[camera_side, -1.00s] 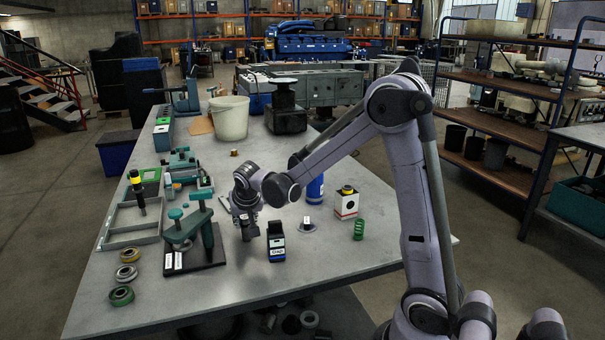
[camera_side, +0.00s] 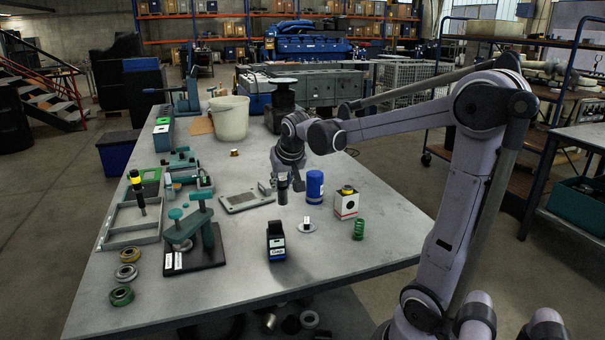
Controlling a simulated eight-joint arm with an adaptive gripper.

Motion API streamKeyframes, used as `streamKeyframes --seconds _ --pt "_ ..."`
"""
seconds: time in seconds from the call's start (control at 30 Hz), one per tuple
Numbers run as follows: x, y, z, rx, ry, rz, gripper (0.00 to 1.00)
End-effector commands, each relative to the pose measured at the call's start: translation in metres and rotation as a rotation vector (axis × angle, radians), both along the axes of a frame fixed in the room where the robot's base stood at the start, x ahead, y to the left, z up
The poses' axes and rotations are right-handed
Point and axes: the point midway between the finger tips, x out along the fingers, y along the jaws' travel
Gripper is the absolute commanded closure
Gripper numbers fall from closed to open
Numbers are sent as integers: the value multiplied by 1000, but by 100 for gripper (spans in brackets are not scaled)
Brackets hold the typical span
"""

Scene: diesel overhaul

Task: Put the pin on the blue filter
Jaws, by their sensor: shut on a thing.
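The blue filter (camera_side: 315,187) is an upright blue cylinder with a white label, standing on the table right of centre. My gripper (camera_side: 287,184) is just left of it in the picture, pointing down and shut on the pin. The pin (camera_side: 282,192) shows as a small dark grey upright cylinder at the fingertips, apart from the filter in the picture. The fingers partly hide its upper part. I cannot tell whether its lower end touches the table.
A flat grey plate (camera_side: 246,200) lies left of the gripper. A white-and-red box (camera_side: 346,203), a green spring (camera_side: 359,230), a pale disc (camera_side: 307,226) and a black labelled box (camera_side: 276,241) stand nearby. A teal press (camera_side: 196,235) is at left.

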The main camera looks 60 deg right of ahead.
Motion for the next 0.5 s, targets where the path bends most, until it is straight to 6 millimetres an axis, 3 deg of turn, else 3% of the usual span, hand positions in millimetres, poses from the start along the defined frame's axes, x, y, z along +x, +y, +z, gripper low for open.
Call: streamKeyframes --seconds 0.17,0.27,0.5 --pt "-9 -18 11 0 0 -14 100" --pt "-14 -44 22 1 2 -40 100" --pt "-46 -137 64 2 2 -135 100"
